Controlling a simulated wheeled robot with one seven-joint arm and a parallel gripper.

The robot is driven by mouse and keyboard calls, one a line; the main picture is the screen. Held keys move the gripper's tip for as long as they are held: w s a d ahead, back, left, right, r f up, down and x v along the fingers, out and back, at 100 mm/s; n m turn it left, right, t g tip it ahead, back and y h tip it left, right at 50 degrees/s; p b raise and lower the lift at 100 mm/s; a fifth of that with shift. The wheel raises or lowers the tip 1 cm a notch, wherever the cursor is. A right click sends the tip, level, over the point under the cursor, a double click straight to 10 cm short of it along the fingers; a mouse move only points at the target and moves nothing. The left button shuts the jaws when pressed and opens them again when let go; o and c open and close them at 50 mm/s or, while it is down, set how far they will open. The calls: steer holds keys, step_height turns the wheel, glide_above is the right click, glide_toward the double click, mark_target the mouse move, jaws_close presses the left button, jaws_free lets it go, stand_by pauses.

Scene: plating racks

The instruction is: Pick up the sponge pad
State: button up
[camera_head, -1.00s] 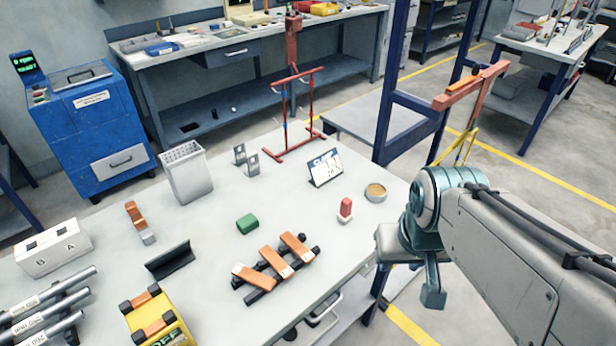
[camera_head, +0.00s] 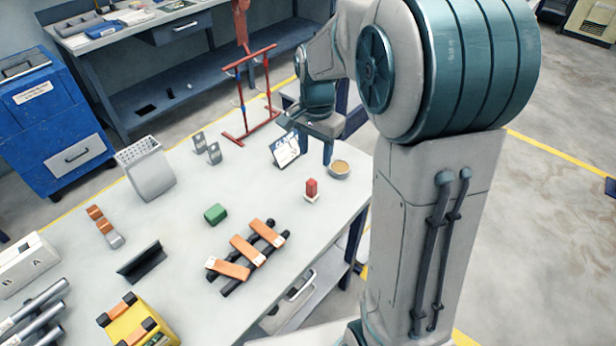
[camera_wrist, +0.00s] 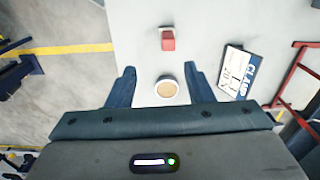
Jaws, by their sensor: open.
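No label shows which thing is the sponge pad. A green rounded block (camera_head: 215,213) lies on the table left of centre and looks sponge-like; it is outside the wrist view. A round dish with a tan filling (camera_head: 340,169) stands near the right table edge. In the wrist view the dish (camera_wrist: 166,87) shows between my fingers, apart from both. A red block on a pale base (camera_head: 311,189) stands near it, and in the wrist view the red block (camera_wrist: 168,41) is beyond my fingertips. My gripper (camera_wrist: 159,70) is open and empty, above the table's right end.
A small sign card (camera_head: 286,149) and a red rack frame (camera_head: 250,105) stand beyond the dish. Orange-barred black rails (camera_head: 247,254) lie near the front edge. A grey bin (camera_head: 147,170) and two metal brackets (camera_head: 206,148) are farther left. Table between them is bare.

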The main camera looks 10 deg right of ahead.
mark_target(311, 182)
steer(key=shift+m, duration=0.4)
steer(key=f, duration=0.3)
steer(key=w+f, duration=0.1)
steer(key=f, duration=0.2)
steer(key=f+p, duration=0.1)
steer(key=f, duration=0.2)
steer(key=shift+w+f, duration=0.1)
steer(key=shift+w, duration=0.05)
steer(key=shift+w+a+f+p, duration=0.15)
steer(key=shift+f+p, duration=0.3)
steer(key=shift+f, duration=0.85)
steer(key=shift+w+f+p, duration=0.1)
steer(key=shift+f+p, duration=0.35)
steer(key=shift+f, duration=0.85)
jaws_close()
